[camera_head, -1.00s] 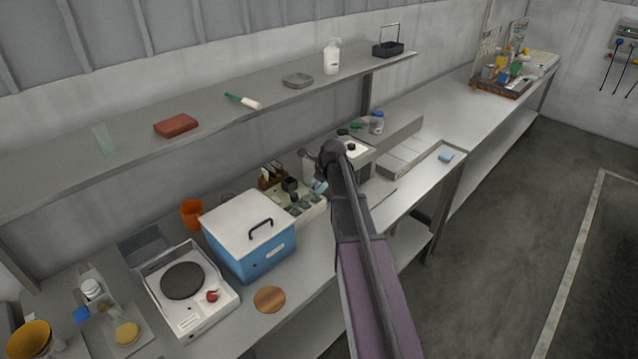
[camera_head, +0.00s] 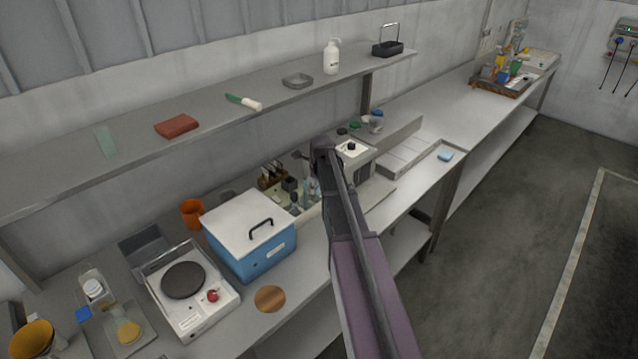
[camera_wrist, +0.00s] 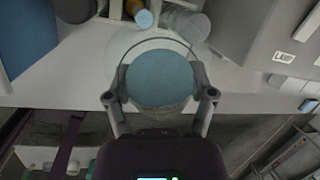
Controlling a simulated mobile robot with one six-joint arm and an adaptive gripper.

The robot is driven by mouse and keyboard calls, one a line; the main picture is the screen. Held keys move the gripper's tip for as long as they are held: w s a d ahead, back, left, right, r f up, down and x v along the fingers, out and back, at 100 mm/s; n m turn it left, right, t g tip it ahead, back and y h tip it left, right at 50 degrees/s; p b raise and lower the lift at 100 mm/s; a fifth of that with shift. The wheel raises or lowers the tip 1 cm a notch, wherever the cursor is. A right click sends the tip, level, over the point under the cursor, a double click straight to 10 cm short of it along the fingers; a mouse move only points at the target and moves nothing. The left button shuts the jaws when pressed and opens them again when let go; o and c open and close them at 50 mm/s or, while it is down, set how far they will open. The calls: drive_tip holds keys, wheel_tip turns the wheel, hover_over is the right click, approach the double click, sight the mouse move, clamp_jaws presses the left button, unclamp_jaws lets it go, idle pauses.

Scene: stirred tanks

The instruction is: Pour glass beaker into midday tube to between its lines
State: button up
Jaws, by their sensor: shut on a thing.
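My gripper (camera_wrist: 160,100) is shut around a glass beaker (camera_wrist: 160,78), one finger on each side. Blue liquid shows inside the beaker. In the wrist view, a round blue-topped vessel (camera_wrist: 144,19) and a clear cylindrical vessel (camera_wrist: 188,22) stand just beyond the beaker's far rim. I cannot tell which vessel is the midday tube, and no lines or labels are readable on them. In the head view my arm hides most of the gripper, and it reaches down beside a pale rack area with upright tubes (camera_head: 306,192).
A blue box with a white lid (camera_head: 262,245) stands left of the rack, with a hotplate (camera_head: 183,285) further left. A grey machine (camera_head: 356,160) is close on the right. A shelf (camera_head: 215,100) runs above the back. A wooden disc (camera_head: 270,299) lies at the front edge.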

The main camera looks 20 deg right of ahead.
drive_tip(key=shift+w+a+f+g+h, duration=0.1)
drive_tip(key=shift+g+h, duration=0.4)
drive_tip(key=shift+g, duration=0.1)
drive_tip(key=shift+w+f+g+h, duration=0.1)
drive_tip(key=shift+g+h, duration=0.4)
drive_tip(key=shift+g, duration=0.1)
drive_tip(key=shift+s+r+g+h, duration=0.1)
drive_tip(key=shift+g+h, duration=0.2)
drive_tip(key=shift+h, duration=0.1)
drive_tip(key=shift+s+t+y, duration=0.15)
drive_tip(key=shift+t+y, duration=0.45)
drive_tip(key=shift+t+y, duration=0.4)
